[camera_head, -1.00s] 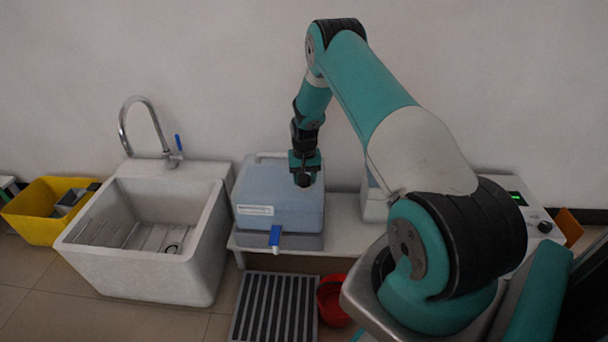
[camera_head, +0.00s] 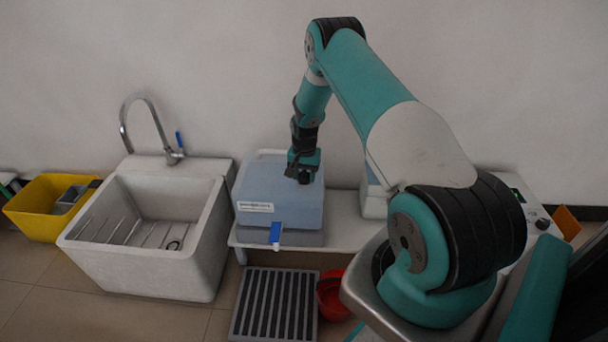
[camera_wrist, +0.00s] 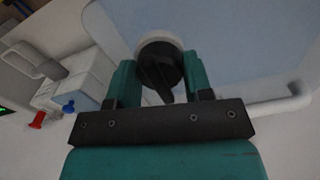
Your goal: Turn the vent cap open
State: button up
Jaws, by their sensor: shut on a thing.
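The vent cap (camera_wrist: 160,66) is black and round with a raised ridge, and sits on a pale neck on top of the blue-grey container (camera_head: 262,190). In the wrist view the ridge points down and slightly right. My gripper (camera_wrist: 158,76) is shut on the cap, with one teal finger on each side of it. In the head view my gripper (camera_head: 302,176) points down at the container's right part and mostly hides the cap. The container has a white label and a blue tap (camera_head: 275,233) at its front.
The container stands on a white bench (camera_head: 338,237). A grey sink (camera_head: 205,240) with a curved faucet is at its left, a yellow bin (camera_head: 33,222) farther left. A slatted grate (camera_head: 272,305) and a red bowl (camera_head: 331,298) are below. Another pale container (camera_head: 374,203) stands right, partly behind my arm.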

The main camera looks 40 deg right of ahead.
aim_at(304, 172)
jog(key=o, duration=0.9)
notch_tip(304, 172, up, 17)
jog(key=p, duration=0.3)
jog(key=shift+r, duration=0.2)
